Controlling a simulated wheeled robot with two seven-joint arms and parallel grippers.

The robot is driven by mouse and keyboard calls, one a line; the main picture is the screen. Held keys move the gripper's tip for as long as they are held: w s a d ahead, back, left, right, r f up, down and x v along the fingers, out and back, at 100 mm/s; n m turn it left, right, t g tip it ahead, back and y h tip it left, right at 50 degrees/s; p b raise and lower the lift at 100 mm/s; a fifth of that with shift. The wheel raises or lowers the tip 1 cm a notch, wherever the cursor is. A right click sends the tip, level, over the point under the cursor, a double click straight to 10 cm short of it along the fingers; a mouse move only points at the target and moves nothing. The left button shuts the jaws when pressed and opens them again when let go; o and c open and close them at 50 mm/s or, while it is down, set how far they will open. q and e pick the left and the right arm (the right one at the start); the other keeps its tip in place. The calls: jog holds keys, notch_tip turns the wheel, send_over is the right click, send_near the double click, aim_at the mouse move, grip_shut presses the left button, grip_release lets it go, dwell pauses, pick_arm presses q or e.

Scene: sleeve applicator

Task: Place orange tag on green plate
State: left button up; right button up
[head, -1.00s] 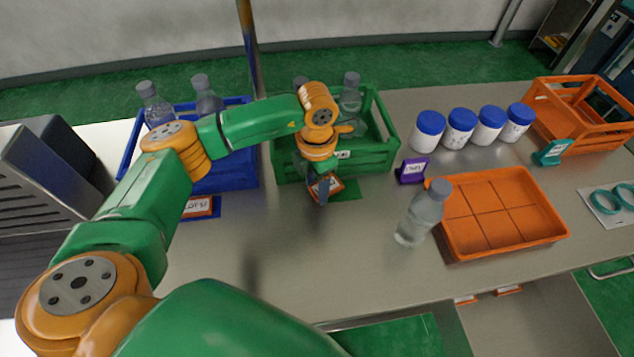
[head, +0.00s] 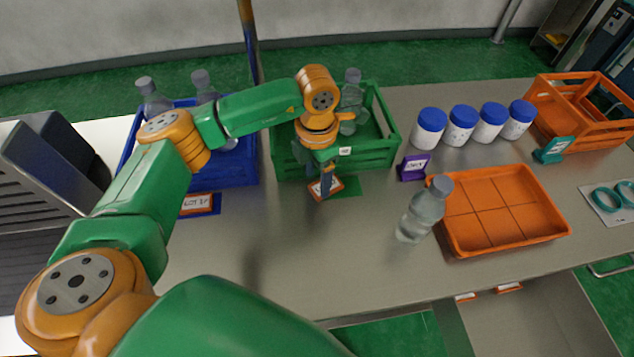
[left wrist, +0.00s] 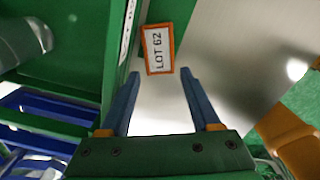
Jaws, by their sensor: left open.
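An orange-framed tag (head: 334,184) with a white label lies in front of the green crate, on or at the green plate (head: 351,188). In the left wrist view the tag (left wrist: 158,49) reads "LOT 62" and lies just beyond the fingertips. My left gripper (head: 325,194) points down over the tag and partly hides it. In the left wrist view its fingers (left wrist: 159,73) are apart with nothing between them. I cannot tell whether they touch the tag. Another orange-framed tag (head: 197,203) lies by the blue crate. My right gripper is not in view.
The green crate (head: 372,163) and blue crate (head: 232,172) hold bottles. A clear bottle (head: 424,212) stands beside the orange tray (head: 503,210). A purple sign (head: 413,168) and several blue-lidded jars (head: 461,127) stand right of the green crate. The front middle of the table is clear.

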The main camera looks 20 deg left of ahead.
aim_at(317, 190)
pick_arm(q)
notch_tip(317, 190, up, 9)
jog(key=b, duration=0.1)
jog(key=shift+r, duration=0.15)
dwell(0.3)
